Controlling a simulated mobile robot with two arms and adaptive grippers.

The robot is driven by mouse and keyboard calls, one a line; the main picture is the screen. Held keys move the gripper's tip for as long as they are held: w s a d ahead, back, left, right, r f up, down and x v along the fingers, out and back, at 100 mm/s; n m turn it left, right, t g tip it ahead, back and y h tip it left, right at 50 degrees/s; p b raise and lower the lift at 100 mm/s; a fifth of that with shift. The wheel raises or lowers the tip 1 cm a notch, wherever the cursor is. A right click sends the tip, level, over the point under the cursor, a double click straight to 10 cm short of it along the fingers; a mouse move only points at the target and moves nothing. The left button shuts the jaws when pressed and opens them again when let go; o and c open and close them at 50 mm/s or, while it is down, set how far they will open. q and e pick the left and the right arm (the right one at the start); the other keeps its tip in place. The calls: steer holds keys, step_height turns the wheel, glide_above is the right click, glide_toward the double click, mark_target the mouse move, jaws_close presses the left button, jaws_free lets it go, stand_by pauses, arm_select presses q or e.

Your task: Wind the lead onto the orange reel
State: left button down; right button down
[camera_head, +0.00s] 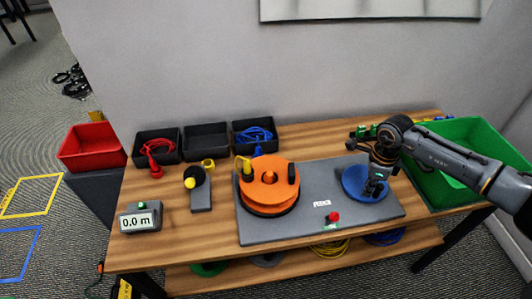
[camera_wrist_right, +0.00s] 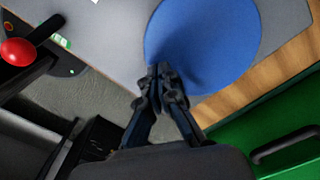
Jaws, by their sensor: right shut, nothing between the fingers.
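The orange reel (camera_head: 268,184), with a central knob and a dark handle on its top, sits on the left part of a grey base plate (camera_head: 322,225). A yellow piece (camera_head: 242,164) is at its back left edge; I cannot tell whether it is the lead's end. A blue disc (camera_head: 352,183) lies on the right part of the plate. My right gripper (camera_head: 373,189) is shut and empty over the disc. In the right wrist view the closed fingertips (camera_wrist_right: 158,72) overlap the edge of the blue disc (camera_wrist_right: 205,40). My left gripper is out of view.
A red button (camera_head: 334,216) is at the plate's front. Left of the plate stand a meter reading 0.0 m (camera_head: 139,220) and a grey device (camera_head: 200,192). Black trays (camera_head: 206,142) line the back, holding red and blue cables. A green bin (camera_head: 470,135) is at right.

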step_height(320, 180, up, 7)
steer(key=p, duration=0.4)
steer(key=shift+a+f, duration=0.1)
steer(key=shift+f, duration=0.05)
stand_by(0.5)
